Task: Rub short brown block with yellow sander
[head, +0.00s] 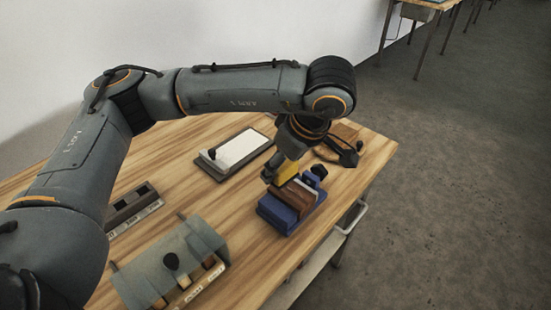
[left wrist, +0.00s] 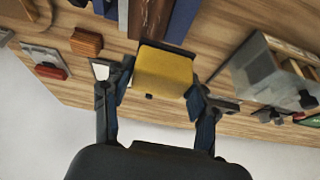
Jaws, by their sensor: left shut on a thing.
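A brown block (head: 294,196) sits between the jaws of a blue vise (head: 280,214) near the bench's right edge. In the left wrist view the block (left wrist: 150,18) is partly cut off at the top, beside the vise's blue jaw (left wrist: 183,20). My left gripper (head: 280,180) is shut on the yellow sander (left wrist: 163,72), with a finger on either side of it. In the head view the sander (head: 288,171) is partly hidden behind the gripper, beside the block's far end. I cannot tell whether sander and block touch. My right gripper is not in view.
The wooden bench (head: 165,165) also holds a white-topped board (head: 240,149), a grey box (head: 165,265) with brown pieces, and a dark tray (head: 135,205). A ridged brown block (left wrist: 86,42) and a red-handled item (left wrist: 50,71) lie left in the wrist view.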

